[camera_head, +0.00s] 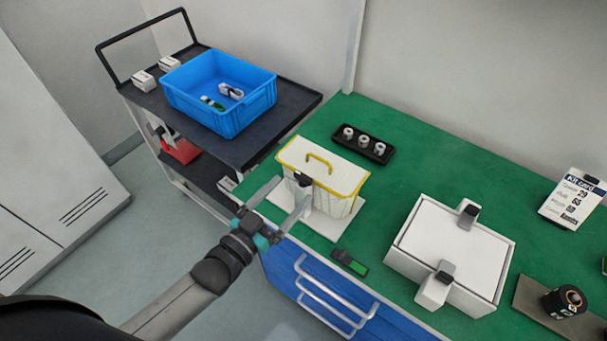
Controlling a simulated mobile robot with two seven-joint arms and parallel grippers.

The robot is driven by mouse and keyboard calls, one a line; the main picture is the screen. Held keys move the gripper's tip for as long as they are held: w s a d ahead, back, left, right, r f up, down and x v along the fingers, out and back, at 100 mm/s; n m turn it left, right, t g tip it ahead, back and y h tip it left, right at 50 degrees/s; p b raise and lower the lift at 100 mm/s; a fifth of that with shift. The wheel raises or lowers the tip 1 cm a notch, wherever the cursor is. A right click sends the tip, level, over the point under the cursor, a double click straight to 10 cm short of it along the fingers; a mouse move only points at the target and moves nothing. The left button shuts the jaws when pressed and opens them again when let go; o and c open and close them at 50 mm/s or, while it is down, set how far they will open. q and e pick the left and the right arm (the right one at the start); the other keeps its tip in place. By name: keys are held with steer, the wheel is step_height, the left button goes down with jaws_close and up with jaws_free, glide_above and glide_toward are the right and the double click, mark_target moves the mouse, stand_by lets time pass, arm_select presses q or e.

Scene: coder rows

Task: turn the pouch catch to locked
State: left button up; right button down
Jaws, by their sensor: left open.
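The pouch (330,191) is a white, pleated-looking container with a yellow rim and a yellow handle on its lid. It stands upright on a white base plate (322,225) at the left front of the green bench. A small dark catch (303,179) shows on its front, near the top edge; its exact turn is too small to tell. My left gripper (296,188) comes in from the lower left. Its two grey fingers are spread, with the tips close to the catch; I cannot tell whether they touch it. My right gripper is not in view.
A dark trolley (292,99) with a blue bin (237,118) stands left of the bench. A black tray with white round parts (363,144) lies behind the pouch. A dark green-screened device (350,262) and a white clamped box (425,241) lie right. Bare green bench separates them.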

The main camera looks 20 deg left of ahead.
mark_target(301, 179)
arm_select(q)
steer(key=shift+x, duration=3.1)
steer(key=c, duration=1.4)
